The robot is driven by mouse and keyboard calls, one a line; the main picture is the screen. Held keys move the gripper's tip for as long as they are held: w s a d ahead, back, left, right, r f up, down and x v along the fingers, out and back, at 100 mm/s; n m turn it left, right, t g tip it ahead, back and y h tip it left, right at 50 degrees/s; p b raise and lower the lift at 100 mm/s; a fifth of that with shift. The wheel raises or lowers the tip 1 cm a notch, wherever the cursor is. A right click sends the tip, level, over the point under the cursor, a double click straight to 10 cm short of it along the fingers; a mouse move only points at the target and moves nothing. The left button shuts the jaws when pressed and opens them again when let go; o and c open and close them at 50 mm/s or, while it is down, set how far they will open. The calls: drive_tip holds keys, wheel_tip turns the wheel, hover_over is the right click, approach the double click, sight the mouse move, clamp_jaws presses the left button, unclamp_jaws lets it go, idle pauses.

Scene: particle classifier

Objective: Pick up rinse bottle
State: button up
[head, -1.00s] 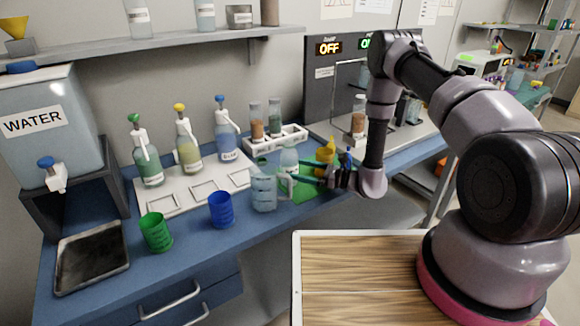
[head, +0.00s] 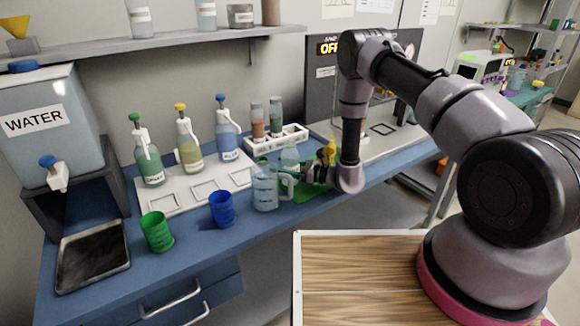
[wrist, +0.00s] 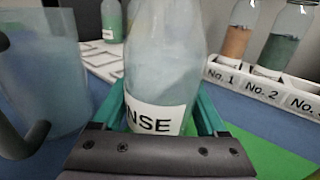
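The rinse bottle (head: 290,156) is a clear, pale-blue bottle standing upright on the green mat, behind the measuring jug. In the wrist view the rinse bottle (wrist: 164,60) fills the middle, close to the palm, with "NSE" readable on its white label. My gripper (wrist: 160,112) has teal fingers on either side of the bottle. They look spread around it, with a narrow gap at the lower right; contact on the left is unclear. In the head view my gripper (head: 308,175) is low beside the bottle, its fingers mostly hidden by the jug and its handle.
The clear jug (head: 265,190) stands right beside the gripper, its handle toward it; it also shows at left in the wrist view (wrist: 45,70). The tube rack (head: 280,139), blue cup (head: 221,210) and green cup (head: 156,232) stand nearby.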

clamp_jaws()
drive_tip(key=shift+r, duration=0.15)
drive_tip(key=shift+r, duration=4.75)
drive_tip(key=shift+r, duration=0.1)
